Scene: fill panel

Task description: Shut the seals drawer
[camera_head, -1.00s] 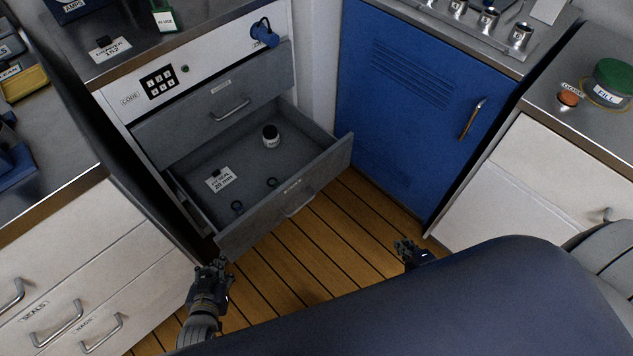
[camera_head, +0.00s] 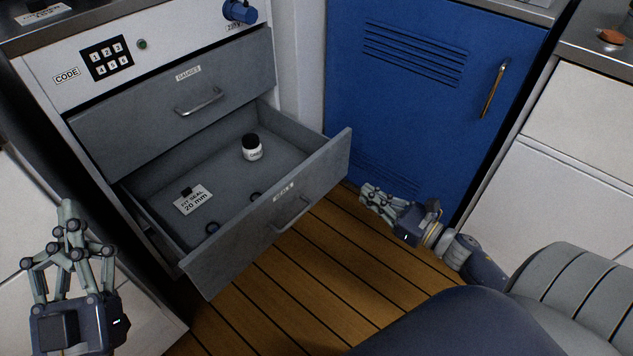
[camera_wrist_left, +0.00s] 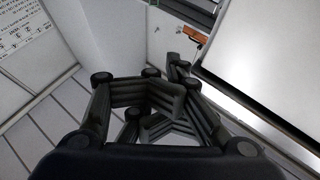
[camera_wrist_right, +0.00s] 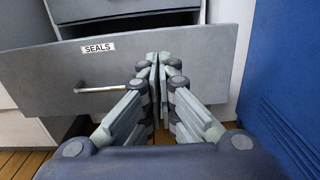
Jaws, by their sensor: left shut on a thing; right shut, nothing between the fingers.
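The seals drawer (camera_head: 230,249) is pulled out below a closed gauges drawer. Its grey front, SEALS label and bar handle (camera_wrist_right: 100,88) show in the right wrist view. Inside lie a white jar with a black lid (camera_head: 252,148), a 20 mm seal card (camera_head: 193,199) and two dark rings. My right gripper (camera_head: 370,194) is shut and empty, in front of the drawer's right part, by the blue door. In the right wrist view its fingertips (camera_wrist_right: 158,62) point at the drawer front, right of the handle; contact is unclear. My left gripper (camera_head: 68,208) is shut at far left, on something I cannot make out.
The gauges drawer (camera_head: 150,110) sits closed above, under a keypad panel (camera_head: 107,58). A blue louvred door (camera_head: 420,100) stands to the right, with white cabinets (camera_head: 580,150) beyond. Wooden floor (camera_head: 290,290) in front of the drawer is clear.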

